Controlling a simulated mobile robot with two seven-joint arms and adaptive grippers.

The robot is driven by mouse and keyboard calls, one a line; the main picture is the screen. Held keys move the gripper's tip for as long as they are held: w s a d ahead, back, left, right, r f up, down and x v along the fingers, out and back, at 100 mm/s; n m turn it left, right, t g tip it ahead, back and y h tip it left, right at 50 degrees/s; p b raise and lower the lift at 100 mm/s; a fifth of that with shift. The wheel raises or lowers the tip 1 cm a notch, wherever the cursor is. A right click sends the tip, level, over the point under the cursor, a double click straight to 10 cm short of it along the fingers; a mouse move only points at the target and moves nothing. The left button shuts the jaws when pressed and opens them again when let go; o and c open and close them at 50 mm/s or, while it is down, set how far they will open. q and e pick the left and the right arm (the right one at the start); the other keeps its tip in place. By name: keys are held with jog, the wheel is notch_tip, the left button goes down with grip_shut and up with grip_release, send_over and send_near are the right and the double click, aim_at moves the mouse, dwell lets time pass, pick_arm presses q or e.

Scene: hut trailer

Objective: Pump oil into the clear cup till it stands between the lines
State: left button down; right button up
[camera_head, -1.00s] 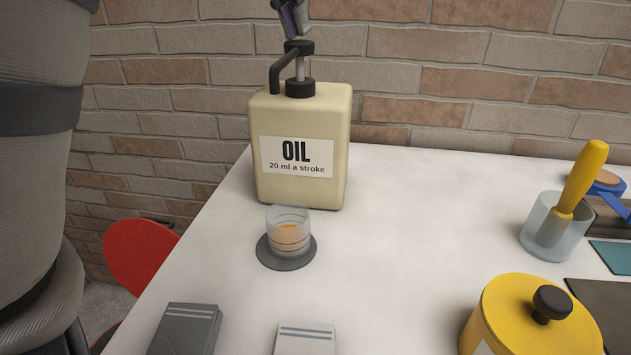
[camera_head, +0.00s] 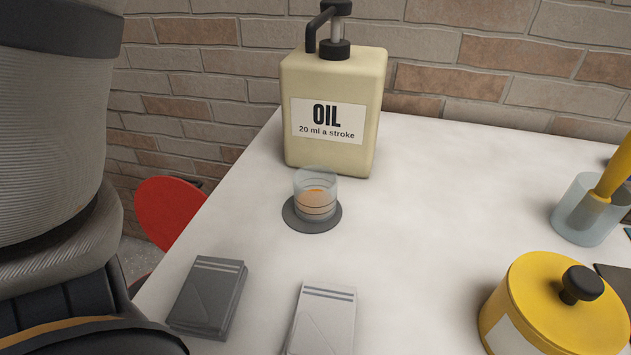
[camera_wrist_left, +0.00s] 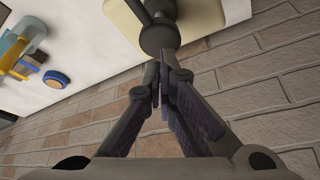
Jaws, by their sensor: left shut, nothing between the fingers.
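The cream oil can (camera_head: 373,105), labelled "20 ml a stroke", stands at the back of the table. Its dark pump head (camera_head: 338,8) is up, with a pale rod showing below, and its spout bends to the left. The clear cup (camera_head: 302,180) stands upright on a dark round coaster (camera_head: 328,225) in front of the can. It holds some orange oil; I cannot tell its exact level against the dark lines. My left gripper (camera_wrist_left: 161,72) is shut and empty, its tips at the pump head (camera_wrist_left: 158,36) in the wrist view; contact is unclear. My right gripper is not in view.
A dark booklet (camera_head: 208,295) and a white one (camera_head: 322,320) lie at the front. A yellow lidded pot (camera_head: 540,310) and a clear holder with a yellow-handled tool (camera_head: 585,215) stand at the right. A red round seat (camera_head: 168,212) is beyond the left edge. The middle is clear.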

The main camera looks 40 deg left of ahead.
aim_at(334, 1)
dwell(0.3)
pick_arm(q)
jog(key=shift+f, duration=2.7)
jog(key=shift+r, duration=2.7)
dwell(0.9)
notch_tip(334, 1, up, 6)
dwell(0.4)
